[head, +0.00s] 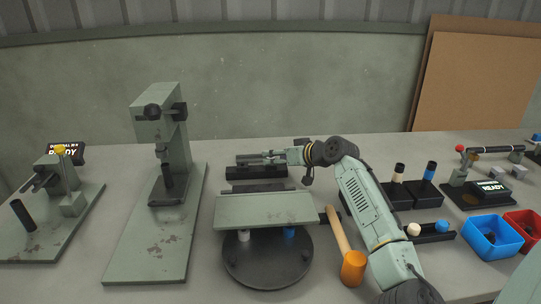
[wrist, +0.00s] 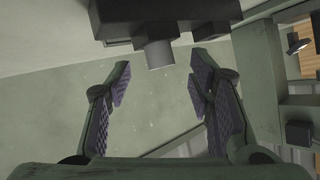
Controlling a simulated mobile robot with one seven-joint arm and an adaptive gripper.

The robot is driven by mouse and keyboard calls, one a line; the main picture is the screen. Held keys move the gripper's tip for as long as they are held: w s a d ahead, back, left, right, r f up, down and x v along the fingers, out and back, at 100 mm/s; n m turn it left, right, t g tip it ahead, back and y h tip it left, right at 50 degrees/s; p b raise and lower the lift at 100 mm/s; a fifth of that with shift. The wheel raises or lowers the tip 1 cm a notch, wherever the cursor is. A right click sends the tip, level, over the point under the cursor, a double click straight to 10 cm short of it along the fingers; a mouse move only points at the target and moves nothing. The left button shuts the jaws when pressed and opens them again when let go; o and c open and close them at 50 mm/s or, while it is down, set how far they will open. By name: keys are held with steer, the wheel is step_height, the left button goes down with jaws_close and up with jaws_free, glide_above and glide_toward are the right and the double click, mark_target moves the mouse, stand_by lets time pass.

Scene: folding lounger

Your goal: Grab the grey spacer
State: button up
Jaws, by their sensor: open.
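A short grey cylinder, which looks like the grey spacer (wrist: 158,53), sticks out from a dark block (wrist: 165,22) at the top of the wrist view. My gripper (wrist: 160,68) is open, with a finger on each side of the spacer's line. The spacer's end lies around fingertip level, with gaps to both fingers; I cannot tell the depth. In the head view my gripper (head: 270,157) is over the dark holder (head: 256,172) at the back of the bench. The spacer cannot be made out clearly there.
A green plate (head: 265,209) on a round dark base stands in front of the holder. A green press (head: 166,140) stands to the left. An orange mallet (head: 353,267), dark peg blocks and a blue bin (head: 492,238) are to the right.

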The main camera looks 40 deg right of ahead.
steer(key=shift+x, duration=0.95)
steer(key=shift+c, duration=0.3)
steer(key=c, duration=0.7)
